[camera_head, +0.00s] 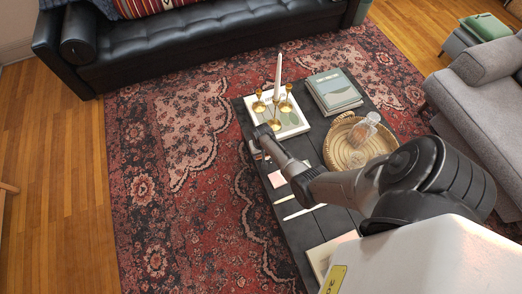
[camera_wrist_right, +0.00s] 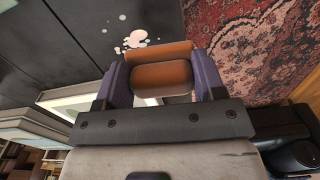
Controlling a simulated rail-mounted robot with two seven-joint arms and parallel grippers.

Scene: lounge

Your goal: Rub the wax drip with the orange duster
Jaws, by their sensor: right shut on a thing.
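The orange duster (camera_wrist_right: 162,76) is between the purple-sided fingers of my right gripper (camera_wrist_right: 160,68) in the right wrist view, and the gripper is shut on it. In the head view my right gripper (camera_head: 264,133) points down at the left edge of the black table (camera_head: 298,233), near the candle holders. There the duster is mostly hidden and the wax drip is hard to make out. My left gripper is not in view.
Open rug (camera_head: 170,210) is left.

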